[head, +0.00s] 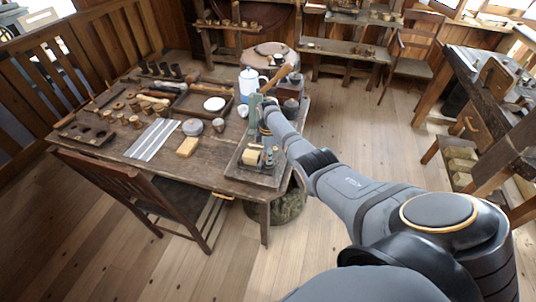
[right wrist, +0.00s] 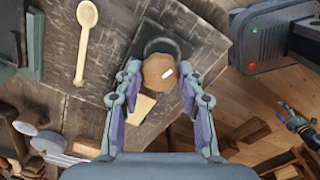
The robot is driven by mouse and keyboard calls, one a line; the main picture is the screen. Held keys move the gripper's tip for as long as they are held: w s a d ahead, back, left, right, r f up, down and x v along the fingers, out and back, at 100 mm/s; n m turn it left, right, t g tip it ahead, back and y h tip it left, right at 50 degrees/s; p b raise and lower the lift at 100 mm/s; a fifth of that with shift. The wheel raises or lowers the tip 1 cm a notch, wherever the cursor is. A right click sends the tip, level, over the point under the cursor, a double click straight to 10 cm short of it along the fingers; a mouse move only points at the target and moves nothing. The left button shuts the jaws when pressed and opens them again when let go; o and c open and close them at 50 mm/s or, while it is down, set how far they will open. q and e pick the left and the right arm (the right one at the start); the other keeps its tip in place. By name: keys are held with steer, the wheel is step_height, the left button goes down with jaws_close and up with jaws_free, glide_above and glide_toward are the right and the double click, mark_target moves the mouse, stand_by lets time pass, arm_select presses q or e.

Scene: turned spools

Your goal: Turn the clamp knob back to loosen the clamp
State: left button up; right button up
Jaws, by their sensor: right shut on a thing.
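The clamp knob (right wrist: 155,70) is a round brown wooden knob with a short white mark on its face. It sits in the middle of the right wrist view, in front of a dark clamp frame (right wrist: 178,45). My right gripper (right wrist: 158,76) is shut on the knob, one finger at each side. In the head view my right gripper (head: 265,108) is at the right end of the workbench, and my arm hides most of the clamp. My left gripper does not show in the head view. A small dark jointed part at the right of the right wrist view may be it.
The workbench (head: 215,180) carries a blue-and-white pot (head: 248,82), a grey tray (head: 262,180) with a yellowish block, metal strips (head: 152,140) and several turned spools. A wooden spoon (right wrist: 85,35) lies left of the knob. A chair (head: 150,200) stands at the front.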

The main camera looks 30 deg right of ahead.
steer(key=shift+w+n, duration=0.1)
steer(key=shift+n, duration=0.7)
steer(key=o, duration=0.9)
step_height(320, 180, up, 12)
steer(key=shift+r, duration=0.1)
